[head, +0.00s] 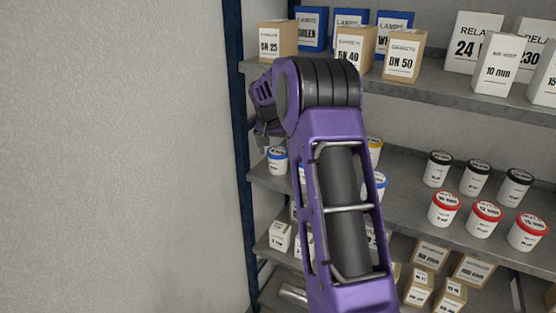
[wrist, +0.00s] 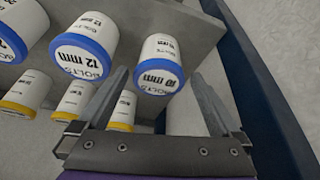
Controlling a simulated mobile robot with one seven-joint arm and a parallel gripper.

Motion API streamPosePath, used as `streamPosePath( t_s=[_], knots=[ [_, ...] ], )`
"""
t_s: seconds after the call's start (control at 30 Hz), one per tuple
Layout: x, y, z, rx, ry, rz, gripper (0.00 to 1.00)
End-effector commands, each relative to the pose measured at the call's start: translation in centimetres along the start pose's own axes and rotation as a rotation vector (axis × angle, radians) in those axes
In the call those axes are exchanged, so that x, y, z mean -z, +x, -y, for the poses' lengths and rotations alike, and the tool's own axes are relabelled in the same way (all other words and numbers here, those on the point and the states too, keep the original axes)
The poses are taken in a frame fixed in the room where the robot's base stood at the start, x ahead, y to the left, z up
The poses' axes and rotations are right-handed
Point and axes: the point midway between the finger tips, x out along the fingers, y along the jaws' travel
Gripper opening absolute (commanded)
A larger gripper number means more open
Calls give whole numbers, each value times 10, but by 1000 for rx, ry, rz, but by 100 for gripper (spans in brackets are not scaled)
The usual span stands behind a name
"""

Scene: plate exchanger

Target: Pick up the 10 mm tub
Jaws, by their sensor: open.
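The 10 mm tub (wrist: 160,62) is white with a blue band at one end and a label reading "10 mm" and "BOLTS". In the wrist view it shows beyond and between the two fingers. In the head view the white, blue-lidded tub (head: 277,161) at the left end of the middle shelf appears to be the same one. My gripper (wrist: 158,76) is open and empty, with one finger on each side of the tub in the picture. I cannot tell the remaining gap. In the head view my gripper (head: 262,141) is small, just above and left of that tub.
A 12 mm tub (wrist: 85,45) stands beside the 10 mm tub, with yellow-banded tubs (wrist: 75,98) behind. A dark blue shelf post (head: 238,150) is close on the left. The upper shelf (head: 440,96) carries boxes. My arm hides part of the middle shelf.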

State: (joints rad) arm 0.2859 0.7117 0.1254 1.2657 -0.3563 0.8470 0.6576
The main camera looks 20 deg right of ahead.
Motion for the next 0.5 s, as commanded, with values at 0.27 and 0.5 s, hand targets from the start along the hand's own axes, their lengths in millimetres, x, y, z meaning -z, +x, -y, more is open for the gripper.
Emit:
streamPosePath(
  t_s=[0.27, 0.5],
  knots=[
    [5, 19, -1, -2, -1, 2, 100],
    [6, 49, 0, 0, 0, 1, 100]
  ],
)
